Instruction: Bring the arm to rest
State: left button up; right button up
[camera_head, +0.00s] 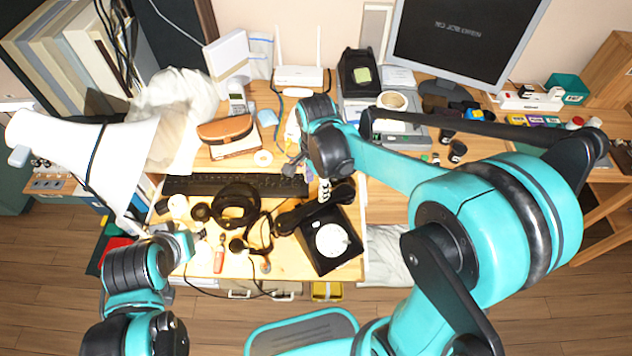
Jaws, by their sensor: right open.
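My right arm reaches over the desk from the right. Its gripper (294,168) points down just above the right end of the keyboard, small and partly hidden by the wrist; it is open, and I see nothing held in it. My left arm is folded low at the left, by the desk's front left corner; its fingers cannot be made out. A black dial phone (348,257) with a white dial sits at the desk's front edge, right of the middle. Its dark handset (297,217) lies at its upper left side, near the right gripper.
A black keyboard (235,185), headphones (236,212) and a brown case (224,129) crowd the desk. A white lamp (125,150) leans in at the left. A white router (298,76) and a monitor (465,35) stand at the back. Open floor (50,290) lies at the front left.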

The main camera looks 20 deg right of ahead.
jog(key=shift+r, duration=0.3)
dwell(0.4)
jog(key=s+d+r+n+t, duration=0.2)
jog(key=s+r+n+t, duration=0.1)
jog(key=s+n, duration=0.2)
jog(key=s+d+r+n+t, duration=0.2)
jog(key=s+r+n+t, duration=0.1)
jog(key=n, duration=0.7)
jog(key=shift+s+d+r+t, duration=0.4)
jog(key=shift+s+t, duration=0.1)
jog(key=shift+s, duration=0.65)
